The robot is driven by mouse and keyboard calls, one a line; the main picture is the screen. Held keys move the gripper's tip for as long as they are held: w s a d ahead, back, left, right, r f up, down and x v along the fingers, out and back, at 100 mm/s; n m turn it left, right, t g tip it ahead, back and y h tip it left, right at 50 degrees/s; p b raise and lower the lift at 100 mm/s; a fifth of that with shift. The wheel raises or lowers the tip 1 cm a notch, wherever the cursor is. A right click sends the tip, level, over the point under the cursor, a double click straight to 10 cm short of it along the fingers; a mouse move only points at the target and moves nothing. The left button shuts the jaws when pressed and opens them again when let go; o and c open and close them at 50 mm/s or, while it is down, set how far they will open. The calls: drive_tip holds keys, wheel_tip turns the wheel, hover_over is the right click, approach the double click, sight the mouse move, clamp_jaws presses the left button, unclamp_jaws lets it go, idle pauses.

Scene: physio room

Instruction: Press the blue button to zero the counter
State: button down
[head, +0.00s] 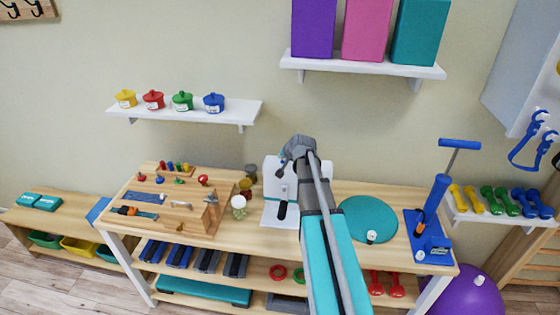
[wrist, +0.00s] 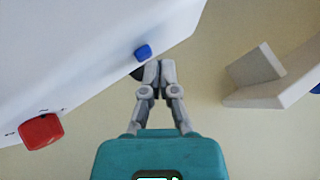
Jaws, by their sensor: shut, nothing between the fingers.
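The blue button (wrist: 143,52) is a small knob on the face of a white housing (wrist: 90,50) in the wrist view. My gripper (wrist: 160,70) is shut and empty, with its fingertips just below and to the right of the button. A narrow gap shows between them in the picture, but I cannot tell the depth. A dark part shows partly hidden behind the fingertips. In the head view, the white device (head: 271,212) stands on the wooden bench, and my gripper (head: 284,158) is in front of its upper part. The blue button cannot be made out there.
A larger red button (wrist: 40,131) is on the same housing. A white shelf (wrist: 270,85) is right of my gripper in the wrist view. On the bench (head: 335,187), a teal disc (head: 368,215) and a blue pump-like device (head: 430,220) stand to the right; jars (head: 239,203) stand left.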

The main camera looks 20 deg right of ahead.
sight(283, 162)
drive_tip(key=shift+r+p, duration=0.3)
drive_tip(key=shift+r, duration=0.15)
wheel_tip(283, 162, up, 5)
drive_tip(key=p, duration=0.5)
idle(0.4)
idle(0.6)
drive_tip(key=shift+s+a+f, duration=0.15)
drive_tip(key=shift+a, duration=0.1)
drive_tip(key=s+a+f+n+g+b, duration=0.2)
drive_tip(key=s+a+f+n+g, duration=0.2)
drive_tip(key=s+a, duration=0.7)
drive_tip(key=s+a+f+n+g+b, duration=0.3)
drive_tip(key=s+a+f+n+g, duration=0.1)
drive_tip(key=s+a, duration=0.8)
wheel_tip(283, 162, down, 2)
drive_tip(key=shift+s+f+n+g, duration=0.1)
drive_tip(key=shift+s+n+g, duration=0.2)
drive_tip(key=shift+s+g, duration=0.55)
